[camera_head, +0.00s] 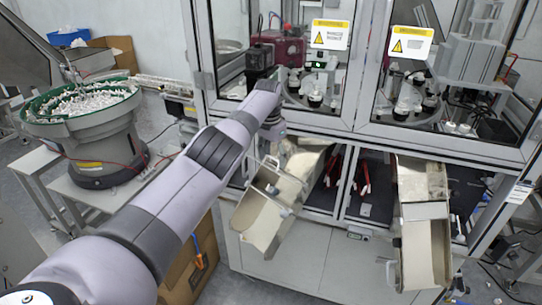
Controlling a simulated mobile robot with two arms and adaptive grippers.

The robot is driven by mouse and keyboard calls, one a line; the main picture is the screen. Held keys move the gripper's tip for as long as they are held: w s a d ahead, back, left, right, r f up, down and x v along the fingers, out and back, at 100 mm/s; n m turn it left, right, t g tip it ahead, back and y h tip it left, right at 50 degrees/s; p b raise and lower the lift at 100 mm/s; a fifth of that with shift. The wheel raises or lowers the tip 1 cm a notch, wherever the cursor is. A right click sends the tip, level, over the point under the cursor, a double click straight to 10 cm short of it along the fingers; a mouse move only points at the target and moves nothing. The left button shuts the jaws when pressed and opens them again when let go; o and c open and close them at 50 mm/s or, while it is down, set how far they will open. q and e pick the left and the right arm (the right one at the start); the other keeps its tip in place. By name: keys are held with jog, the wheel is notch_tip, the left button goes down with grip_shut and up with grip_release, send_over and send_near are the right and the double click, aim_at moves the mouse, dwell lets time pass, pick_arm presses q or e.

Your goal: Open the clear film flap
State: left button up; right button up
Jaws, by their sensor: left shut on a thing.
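My left arm reaches in from the lower left to the front of the cap assembly machine. My left gripper (271,165) is small and partly hidden behind its own wrist. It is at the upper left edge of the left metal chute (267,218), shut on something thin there. This appears to be the clear film flap (302,162) over the chute's upper mouth. The film is hard to tell from the pale chute, and how far it is lifted cannot be told. My right gripper is not in view.
A second chute (424,245) slopes out of the machine on the right. Framed glass doors (298,75) with yellow warning labels stand above. A round feeder bowl (82,104) full of white caps stands at left. A cardboard box (190,262) is below my arm.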

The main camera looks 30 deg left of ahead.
aim_at(272, 169)
pick_arm(q)
jog(key=o, duration=1.4)
jog(key=shift+d+f, duration=0.15)
jog(key=shift+d, duration=0.05)
notch_tip(272, 169, up, 12)
jog(key=s, duration=0.1)
jog(key=shift+s, duration=0.2)
jog(key=shift+d+f, duration=0.1)
